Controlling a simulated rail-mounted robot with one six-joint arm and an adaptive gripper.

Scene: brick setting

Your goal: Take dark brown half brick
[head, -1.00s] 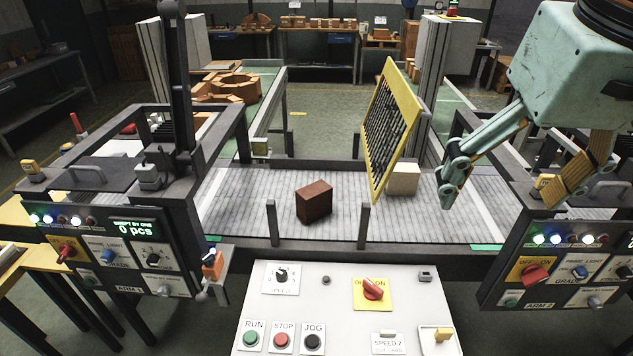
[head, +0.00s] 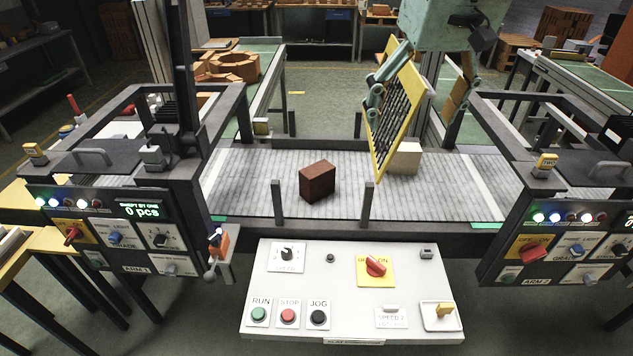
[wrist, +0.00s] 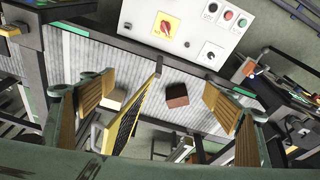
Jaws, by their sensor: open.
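The dark brown half brick (head: 317,181) stands on the slatted conveyor, left of the yellow-framed panel. In the wrist view the brown brick (wrist: 177,95) lies between my spread fingers in the picture, nearer the right one. My gripper (head: 413,105) is open and empty, raised above the conveyor to the right of the brick. Its left finger overlaps the panel in the head view. In the wrist view my gripper (wrist: 160,95) shows two wide-apart fingers with ribbed tan pads. I cannot tell if a finger touches the panel.
A tilted yellow-framed panel with a dark grid (head: 396,112) stands between gripper and brick. A cream block (head: 405,158) sits behind it on the conveyor (head: 250,185). Two short posts rise at the near edge. A white control console (head: 350,285) is in front.

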